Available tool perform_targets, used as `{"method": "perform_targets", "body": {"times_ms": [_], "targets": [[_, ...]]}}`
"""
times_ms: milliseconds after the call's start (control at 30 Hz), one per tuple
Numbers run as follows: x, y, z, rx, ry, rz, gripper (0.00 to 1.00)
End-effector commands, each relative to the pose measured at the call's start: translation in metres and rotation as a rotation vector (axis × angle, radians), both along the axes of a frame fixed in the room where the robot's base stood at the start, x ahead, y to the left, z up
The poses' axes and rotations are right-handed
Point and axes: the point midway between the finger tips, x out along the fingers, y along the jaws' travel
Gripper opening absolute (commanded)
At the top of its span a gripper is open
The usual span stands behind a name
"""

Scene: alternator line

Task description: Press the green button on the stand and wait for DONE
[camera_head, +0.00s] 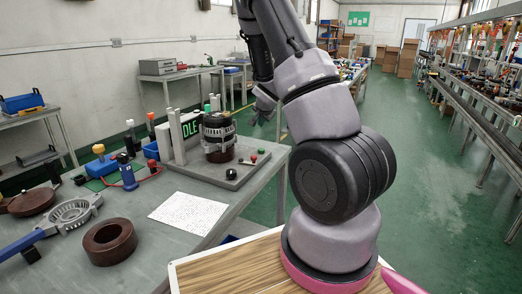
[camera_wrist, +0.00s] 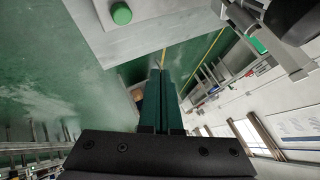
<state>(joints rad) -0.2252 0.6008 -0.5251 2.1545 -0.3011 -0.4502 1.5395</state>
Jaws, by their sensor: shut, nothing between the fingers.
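The test stand (camera_head: 190,168) is a grey plate on the near workbench, holding a dark cylindrical alternator (camera_head: 218,138). Its display (camera_head: 191,128) shows green letters reading "DLE", with the left part hidden by a post. The green button (camera_head: 262,151) sits at the plate's right end, beside a small red button (camera_head: 253,158). The green button also shows at the top of the wrist view (camera_wrist: 121,13). My gripper (camera_head: 260,120) is in the air above and behind the green button, apart from it. In the wrist view my gripper's fingers (camera_wrist: 160,75) are together and empty.
A white sheet (camera_head: 189,212), a brown ring (camera_head: 109,241), a metal housing (camera_head: 72,213) and a blue screwdriver-like tool (camera_head: 127,172) lie on the workbench (camera_head: 160,262). A black knob (camera_head: 231,174) stands on the plate's front edge. Green floor (camera_head: 425,190) is open at the right.

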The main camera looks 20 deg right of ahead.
Motion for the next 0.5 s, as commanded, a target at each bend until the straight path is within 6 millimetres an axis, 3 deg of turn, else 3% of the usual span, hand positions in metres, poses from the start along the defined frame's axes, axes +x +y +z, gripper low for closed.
{"method": "perform_targets", "body": {"times_ms": [500], "targets": [[-0.001,0.0,-0.062,-0.002,0.004,0.001,0.0]]}}
